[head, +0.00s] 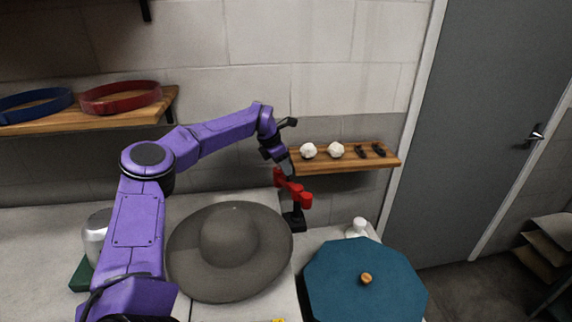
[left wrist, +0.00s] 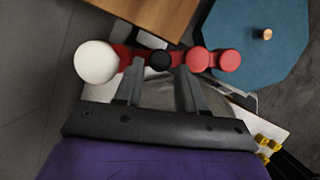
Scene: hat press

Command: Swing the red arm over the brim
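The red arm (head: 292,187) stands on a black post behind the grey hat's right edge in the head view. The grey hat (head: 228,245) lies with its wide brim flat on the light worktop. My left gripper (head: 286,168) is at the red arm, pointing down. In the left wrist view its two fingers (left wrist: 164,66) are apart, with a black round cap and part of the red arm (left wrist: 197,60) between or just beyond them. I cannot tell whether they touch it. A white ball (left wrist: 95,62) shows at the red arm's left end. My right gripper is out of view.
A wooden shelf (head: 345,166) with two white balls is close behind the red arm. Another shelf (head: 60,122) holds blue and red bands. A silver cylinder (head: 96,232) stands left of the hat.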

